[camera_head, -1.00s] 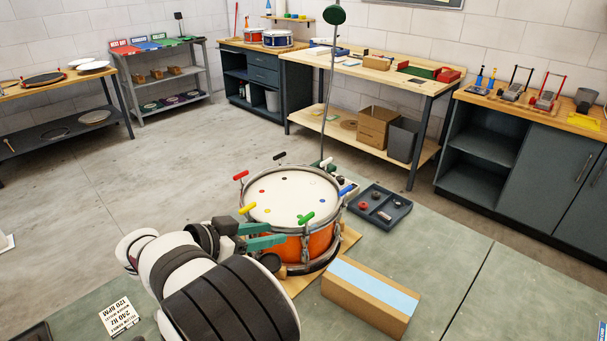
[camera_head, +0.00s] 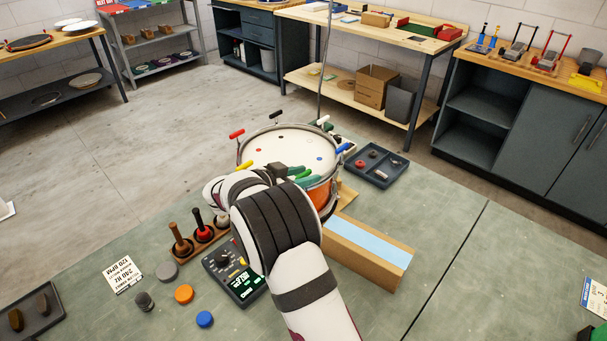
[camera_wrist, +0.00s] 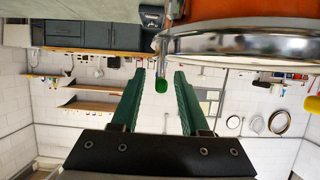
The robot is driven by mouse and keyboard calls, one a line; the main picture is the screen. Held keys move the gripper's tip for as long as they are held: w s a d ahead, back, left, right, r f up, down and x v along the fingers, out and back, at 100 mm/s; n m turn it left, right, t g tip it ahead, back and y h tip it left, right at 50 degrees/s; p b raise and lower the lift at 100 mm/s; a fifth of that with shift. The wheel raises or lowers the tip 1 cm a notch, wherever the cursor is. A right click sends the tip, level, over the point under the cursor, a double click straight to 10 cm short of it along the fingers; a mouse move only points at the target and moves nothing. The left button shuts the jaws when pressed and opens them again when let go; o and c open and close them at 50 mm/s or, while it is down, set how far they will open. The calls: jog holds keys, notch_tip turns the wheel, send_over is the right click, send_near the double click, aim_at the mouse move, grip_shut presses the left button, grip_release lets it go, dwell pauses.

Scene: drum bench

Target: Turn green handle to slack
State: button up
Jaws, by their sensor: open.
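The orange drum (camera_head: 328,193) with a white head stands on the bench, with coloured T-handles around its rim. The green handle (camera_wrist: 162,87) is on the near side of the rim; in the wrist view, which is upside down, its bright green end lies between my two fingers. My gripper (camera_wrist: 160,74) is open, its green fingers on either side of the handle with gaps on both sides. I cannot tell how deep the handle sits between them. In the head view my arm and the fingers hide most of this handle and part of the drum's near side.
A yellow handle (camera_head: 245,165) and a blue handle (camera_head: 343,148) flank it on the rim. A cardboard box (camera_head: 365,250) lies right of my arm. A tuner-like device (camera_head: 235,272), a mallet rack (camera_head: 199,240) and loose pucks lie left. A parts tray (camera_head: 376,166) stands behind right.

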grip_shut()
jog(key=shift+n+y, duration=0.3)
jog(key=n+t+y, duration=0.2)
jog(key=n+y, duration=0.1)
jog(key=shift+n+t+y, duration=0.9)
jog(key=shift+n+y, duration=1.1)
jog(key=shift+y, duration=0.2)
jog(key=shift+r, duration=0.1)
grip_release()
